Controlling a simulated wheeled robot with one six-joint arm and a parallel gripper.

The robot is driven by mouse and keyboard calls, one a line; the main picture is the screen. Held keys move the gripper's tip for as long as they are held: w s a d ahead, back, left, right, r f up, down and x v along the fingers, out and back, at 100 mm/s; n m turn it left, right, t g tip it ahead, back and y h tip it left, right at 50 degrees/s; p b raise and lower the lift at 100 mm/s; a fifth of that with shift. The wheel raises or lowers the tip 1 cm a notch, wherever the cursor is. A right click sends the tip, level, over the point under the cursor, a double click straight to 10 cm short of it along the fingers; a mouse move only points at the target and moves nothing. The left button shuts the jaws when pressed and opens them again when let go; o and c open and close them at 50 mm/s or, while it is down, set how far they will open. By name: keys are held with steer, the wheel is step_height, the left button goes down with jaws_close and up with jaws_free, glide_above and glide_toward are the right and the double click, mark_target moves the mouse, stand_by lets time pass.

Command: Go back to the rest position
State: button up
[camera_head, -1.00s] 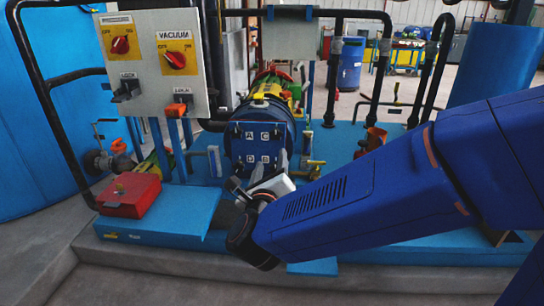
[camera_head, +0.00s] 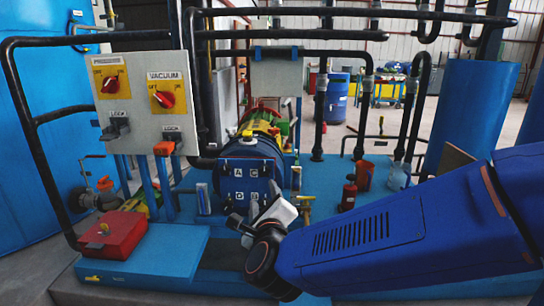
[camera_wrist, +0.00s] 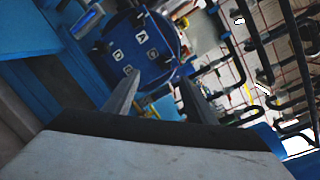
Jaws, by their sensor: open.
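My gripper (camera_head: 262,212) is at the end of my blue arm, low in the middle of the head view, in front of the blue motor housing. In the wrist view my gripper (camera_wrist: 158,98) shows two fingers spread apart with nothing between them. The blue round housing (camera_head: 249,180) with lettered square tiles is behind the gripper. It also shows in the wrist view (camera_wrist: 141,52), tilted, beyond the fingertips. I cannot see any contact between the fingers and it.
A control panel (camera_head: 140,96) with two red knobs stands at the left, above a red box (camera_head: 112,235) on the blue base (camera_head: 160,250). Black pipes (camera_head: 300,34) run overhead and down the right.

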steer(key=s+d+f+n+g, duration=0.3)
steer(key=s+d+n, duration=0.4)
steer(key=d, duration=0.3)
steer(key=s+d+f+n+g+h, duration=0.1)
steer(key=s+d+f+n+g, duration=0.2)
steer(key=s+d+n+g, duration=0.2)
steer(key=s+d+f+n+g+h, duration=0.1)
steer(key=s+d+f+n+g, duration=0.3)
steer(key=s+d+n, duration=0.7)
steer(key=d+n, duration=0.2)
steer(key=d, duration=0.4)
steer(key=shift+s, duration=0.2)
